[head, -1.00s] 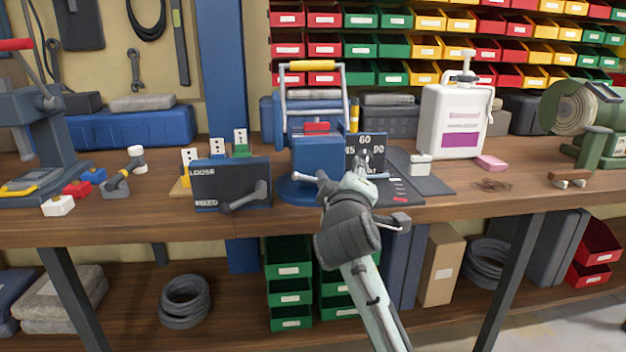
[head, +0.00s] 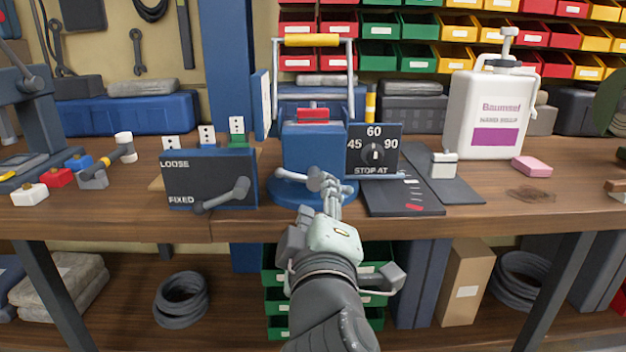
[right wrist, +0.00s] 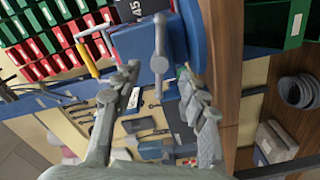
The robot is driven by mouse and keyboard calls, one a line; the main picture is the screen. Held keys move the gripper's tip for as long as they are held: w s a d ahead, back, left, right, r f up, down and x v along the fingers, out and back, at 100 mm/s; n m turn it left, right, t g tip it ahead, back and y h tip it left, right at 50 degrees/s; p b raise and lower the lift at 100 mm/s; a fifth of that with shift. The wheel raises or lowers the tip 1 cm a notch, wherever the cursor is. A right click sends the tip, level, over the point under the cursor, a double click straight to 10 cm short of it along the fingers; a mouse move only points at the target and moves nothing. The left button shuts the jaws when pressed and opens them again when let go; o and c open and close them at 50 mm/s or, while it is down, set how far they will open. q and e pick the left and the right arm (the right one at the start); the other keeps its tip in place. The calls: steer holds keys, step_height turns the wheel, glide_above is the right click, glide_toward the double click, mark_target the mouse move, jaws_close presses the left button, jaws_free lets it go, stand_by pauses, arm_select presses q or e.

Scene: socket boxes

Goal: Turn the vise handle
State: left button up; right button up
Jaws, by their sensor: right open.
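The blue vise (head: 312,148) stands on a round blue base at the front of the workbench. Its grey handle (head: 318,179), a bar with knobbed ends, is on the vise's front and is partly covered by my fingers in the head view. My right gripper (head: 328,186) is at the handle. In the right wrist view, the open fingers of the right gripper (right wrist: 158,76) stand on either side of the handle bar (right wrist: 160,62), with the vise body (right wrist: 135,45) beyond. A gap shows beside the bar; contact is unclear. My left gripper is not in view.
A LOOSE/FIXED panel (head: 208,168) with a grey lever stands left of the vise. A STOP AT dial panel (head: 374,150) stands close on the right. A white jug (head: 488,115) and a pink block (head: 531,166) are farther right. The workbench edge (head: 450,225) runs below.

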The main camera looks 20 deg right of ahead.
mark_target(315, 185)
steer(key=x, duration=0.6)
steer(key=shift+w, duration=0.35)
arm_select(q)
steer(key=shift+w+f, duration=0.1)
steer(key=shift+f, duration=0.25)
arm_select(e)
steer(key=shift+w+d, duration=0.1)
steer(key=shift+w, duration=0.05)
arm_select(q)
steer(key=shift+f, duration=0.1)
arm_select(e)
steer(key=shift+c, duration=0.4)
jaws_close()
steer(key=shift+p, duration=0.3)
arm_select(q)
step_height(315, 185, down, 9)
steer(key=p, duration=0.3)
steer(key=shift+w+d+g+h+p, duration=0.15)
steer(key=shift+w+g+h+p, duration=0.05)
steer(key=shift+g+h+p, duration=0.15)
arm_select(e)
steer(key=n, duration=0.2)
steer(key=shift+n, duration=0.4)
